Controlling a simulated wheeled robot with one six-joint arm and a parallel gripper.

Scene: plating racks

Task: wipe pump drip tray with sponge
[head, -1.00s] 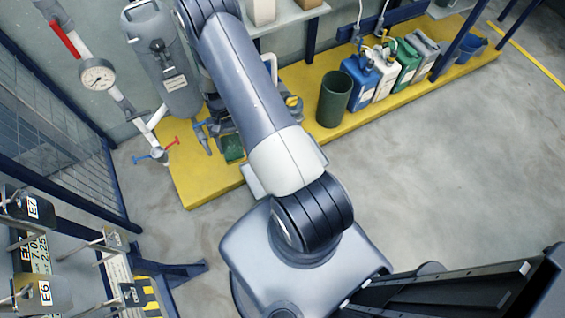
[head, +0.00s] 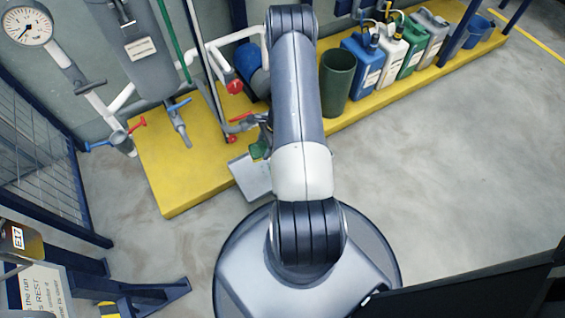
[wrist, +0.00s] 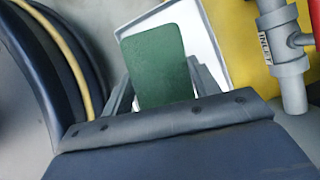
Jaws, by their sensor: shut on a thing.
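The green sponge (wrist: 158,62) is held between the two fingers of my gripper (wrist: 162,82) in the wrist view. In the head view the sponge (head: 258,150) shows as a small green patch left of my arm, which hides most of the gripper. The pale grey drip tray (head: 250,180) lies at the front edge of the yellow plinth, partly behind my arm. The tray (wrist: 211,50) also shows behind the sponge in the wrist view. The sponge overlaps the tray there; I cannot tell whether they touch.
A grey pipe marked INLET (wrist: 285,62) stands right of the tray in the wrist view. Red-handled valves (head: 234,87) and pipes stand behind the tray. A dark green bin (head: 337,82) and several canisters (head: 362,62) line the plinth to the right. The floor (head: 440,150) on the right is clear.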

